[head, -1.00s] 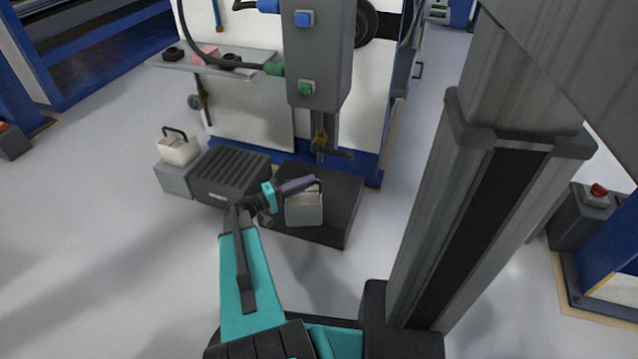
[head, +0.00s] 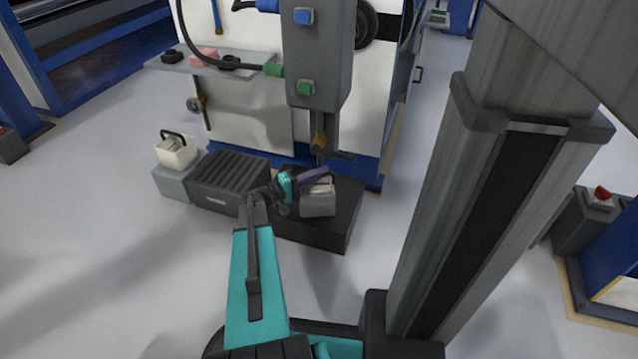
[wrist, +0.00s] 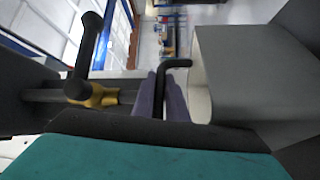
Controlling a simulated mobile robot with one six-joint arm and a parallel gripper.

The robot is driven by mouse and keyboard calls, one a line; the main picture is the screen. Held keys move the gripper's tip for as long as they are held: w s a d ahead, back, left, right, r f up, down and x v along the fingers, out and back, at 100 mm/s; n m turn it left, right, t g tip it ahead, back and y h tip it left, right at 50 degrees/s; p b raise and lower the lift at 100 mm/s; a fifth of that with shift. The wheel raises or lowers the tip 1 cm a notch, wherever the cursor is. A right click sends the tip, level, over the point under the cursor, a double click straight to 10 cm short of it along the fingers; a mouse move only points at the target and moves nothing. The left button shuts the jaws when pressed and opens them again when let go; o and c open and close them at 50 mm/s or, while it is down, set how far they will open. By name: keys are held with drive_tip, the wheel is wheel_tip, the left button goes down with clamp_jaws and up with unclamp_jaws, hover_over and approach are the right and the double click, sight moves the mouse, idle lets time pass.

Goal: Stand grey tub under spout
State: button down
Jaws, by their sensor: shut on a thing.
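The grey tub (head: 318,203) has a dark handle, and my gripper (head: 318,176) is shut on that handle. The tub is over the dark low platform (head: 318,236) in front of the machine; I cannot tell whether it touches the platform. The spout (head: 320,142), with a brass part and a dark lever, hangs from the grey column just above and behind the gripper. In the wrist view the tub (wrist: 250,85) fills the right, the handle lies between my gripper's purple fingers (wrist: 160,95), and the brass spout part (wrist: 100,96) is at the left.
A cream tub (head: 176,152) with a dark handle stands on a grey block at the left. A dark ribbed box (head: 232,178) adjoins the platform's left side. A shelf (head: 190,63) with small items is above. The floor in front is clear.

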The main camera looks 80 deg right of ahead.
drive_tip(key=shift+f+b, duration=0.95)
drive_tip(key=shift+f, duration=0.7)
drive_tip(key=c, duration=1.8)
unclamp_jaws()
drive_tip(key=shift+o, duration=0.2)
drive_tip(key=r+p+v, duration=0.1)
drive_tip(key=p+v, duration=0.2)
drive_tip(key=v, duration=0.9)
drive_tip(key=shift+f+p, duration=0.4)
